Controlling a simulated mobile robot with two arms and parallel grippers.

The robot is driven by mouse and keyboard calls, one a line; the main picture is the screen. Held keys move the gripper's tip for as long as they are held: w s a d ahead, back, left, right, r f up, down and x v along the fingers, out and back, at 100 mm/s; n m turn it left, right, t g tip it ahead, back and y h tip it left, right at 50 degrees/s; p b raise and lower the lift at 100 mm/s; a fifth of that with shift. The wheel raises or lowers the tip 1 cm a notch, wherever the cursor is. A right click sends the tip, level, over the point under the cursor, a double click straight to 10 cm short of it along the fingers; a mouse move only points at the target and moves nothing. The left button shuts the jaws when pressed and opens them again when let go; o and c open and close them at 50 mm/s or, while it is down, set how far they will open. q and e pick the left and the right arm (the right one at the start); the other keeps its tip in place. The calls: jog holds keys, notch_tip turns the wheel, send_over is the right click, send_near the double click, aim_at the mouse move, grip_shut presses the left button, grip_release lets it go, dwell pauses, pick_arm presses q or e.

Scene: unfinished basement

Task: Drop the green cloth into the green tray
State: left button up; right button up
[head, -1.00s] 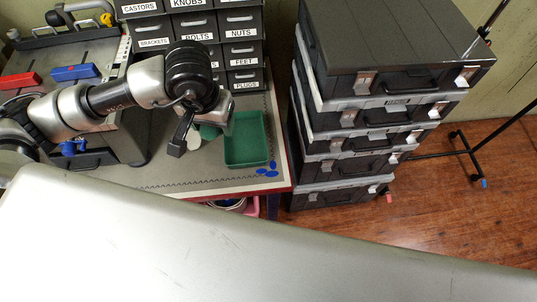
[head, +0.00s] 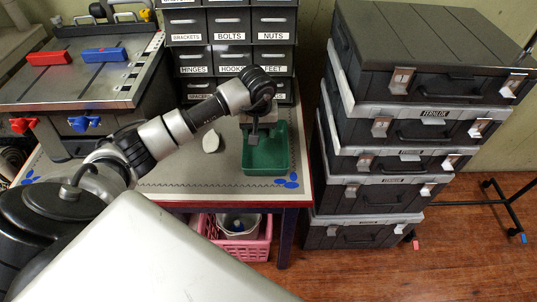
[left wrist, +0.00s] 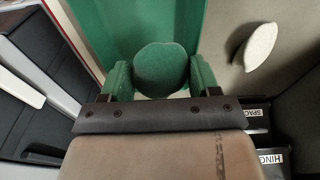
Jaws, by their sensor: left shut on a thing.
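The green tray (head: 280,152) sits on the worktable near its right edge. It also fills the top middle of the left wrist view (left wrist: 118,22). My left gripper (head: 254,138) is over the tray, pointing down. In the left wrist view my left gripper (left wrist: 160,82) is shut on the green cloth (left wrist: 160,66), which shows as a rounded green bundle between the fingers, with the tray behind it. The cloth is hidden behind the gripper in the head view. My right gripper is not in view.
A white oval piece (head: 210,141) lies left of the tray, and small blue pieces (head: 288,181) lie at its front right. Labelled drawers (head: 230,37) stand behind. A stack of dark cases (head: 420,55) stands right of the table. A pink basket (head: 240,247) is underneath.

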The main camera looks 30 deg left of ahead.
pick_arm(q)
jog(key=shift+f, duration=0.8)
jog(key=shift+f+b, duration=0.35)
jog(key=shift+b, duration=0.1)
jog(key=shift+f, duration=0.45)
jog(key=o, duration=1)
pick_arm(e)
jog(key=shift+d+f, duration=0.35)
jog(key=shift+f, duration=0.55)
pick_arm(q)
jog(key=r, duration=0.7)
jog(key=s+r, duration=0.1)
jog(key=r, duration=0.2)
jog(key=shift+d+r+b, duration=0.3)
jog(key=shift+r+b, duration=0.1)
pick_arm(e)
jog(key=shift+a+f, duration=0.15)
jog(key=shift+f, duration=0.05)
